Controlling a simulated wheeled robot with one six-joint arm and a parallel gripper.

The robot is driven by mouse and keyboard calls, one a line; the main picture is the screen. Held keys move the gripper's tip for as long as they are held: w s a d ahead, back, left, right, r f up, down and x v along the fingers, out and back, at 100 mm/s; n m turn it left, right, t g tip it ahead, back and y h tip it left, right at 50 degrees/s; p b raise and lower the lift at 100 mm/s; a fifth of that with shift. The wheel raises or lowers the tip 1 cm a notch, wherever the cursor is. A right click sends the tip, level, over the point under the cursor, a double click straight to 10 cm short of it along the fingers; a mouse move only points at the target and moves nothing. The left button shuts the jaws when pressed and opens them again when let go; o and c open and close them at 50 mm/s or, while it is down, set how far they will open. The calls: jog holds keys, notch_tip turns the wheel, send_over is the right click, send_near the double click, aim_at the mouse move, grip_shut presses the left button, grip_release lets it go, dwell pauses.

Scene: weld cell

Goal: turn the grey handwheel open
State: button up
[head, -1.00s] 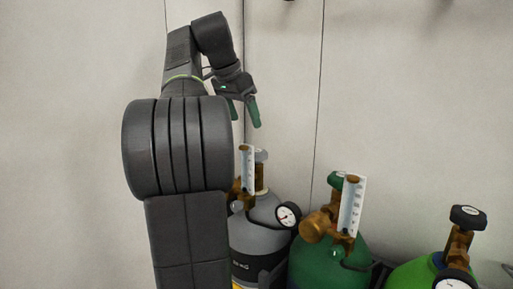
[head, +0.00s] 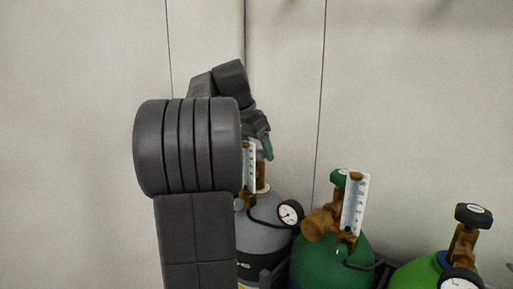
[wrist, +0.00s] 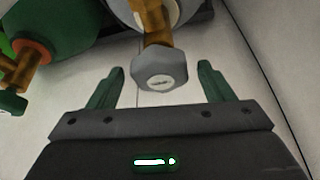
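The grey handwheel (wrist: 160,72) shows in the wrist view as a faceted knob on top of a brass valve stem. My gripper (wrist: 161,68) is open, with one green finger on each side of the handwheel and a visible gap on both sides. Neither finger appears to touch it. In the head view my gripper (head: 266,147) is at the top of the grey cylinder (head: 266,238), and the handwheel is mostly hidden behind the fingers there.
A flow gauge tube (head: 249,168) and a round dial (head: 290,213) are on the grey cylinder's regulator, close to my gripper. A dark green cylinder (head: 330,262) and a light green one (head: 418,274) stand to the right. A pale wall (head: 410,90) is behind.

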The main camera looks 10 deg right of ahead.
jog(key=c, duration=0.9)
jog(key=shift+o, duration=0.2)
jog(key=shift+n, duration=0.3)
jog(key=n+p, duration=0.1)
jog(key=n, duration=0.1)
jog(key=n+t+y+p, duration=0.1)
jog(key=n+p, duration=0.1)
jog(key=shift+s+d+r+n, duration=0.15)
jog(key=shift+r+n, duration=0.05)
jog(key=shift+n, duration=0.1)
jog(key=n+y+p, duration=0.1)
jog(key=n+p, duration=0.1)
jog(key=n, duration=0.1)
jog(key=n+t+y+p, duration=0.1)
jog(key=n+y+p, duration=0.1)
jog(key=n, duration=0.1)
jog(key=shift+d, duration=0.2)
jog(key=n+y+p, duration=0.1)
jog(key=n, duration=0.2)
jog(key=n+y+p, duration=0.1)
jog(key=n, duration=0.1)
jog(key=shift+d+f+n, duration=0.1)
jog(key=shift+d+n, duration=0.05)
jog(key=shift+n, duration=0.25)
jog(key=n+g+y, duration=0.1)
jog(key=n, duration=0.2)
jog(key=shift+d+n, duration=0.1)
jog(key=shift+n, duration=0.2)
jog(key=shift+n+g+y, duration=0.5)
jog(key=shift+n, duration=1)
